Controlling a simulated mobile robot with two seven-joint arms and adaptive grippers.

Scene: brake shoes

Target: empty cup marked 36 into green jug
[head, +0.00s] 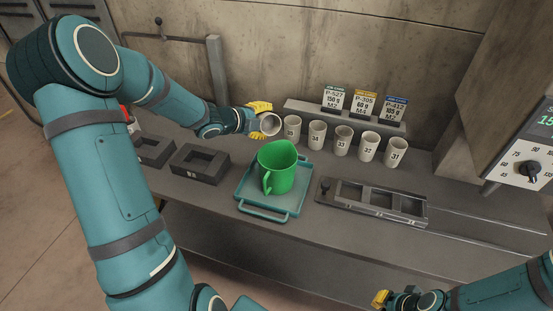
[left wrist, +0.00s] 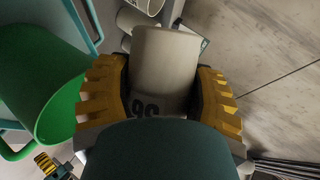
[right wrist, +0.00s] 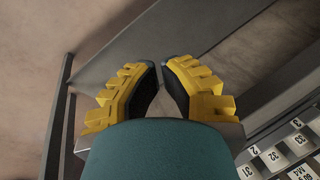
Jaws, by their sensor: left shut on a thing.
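The cup marked 36 (head: 270,124) is a pale cup held in my left gripper (head: 261,110), left of the row of cups. It is off the bench and looks tilted, its mouth turned toward the head camera. In the left wrist view the cup (left wrist: 165,65) sits between both yellow fingers, its number upside down. Its contents cannot be made out. The green jug (head: 280,172) stands upright to the front and right of the cup; it also shows in the left wrist view (left wrist: 40,80). My right gripper (right wrist: 162,68) is empty, fingertips nearly together, off the bench's front.
The jug stands on a teal tray (head: 245,192) with handles. Several marked cups (head: 317,134) line the bench behind it. Label cards (head: 362,105) stand behind them. A slotted grey rack (head: 372,199) lies to the right, dark square frames (head: 200,163) to the left.

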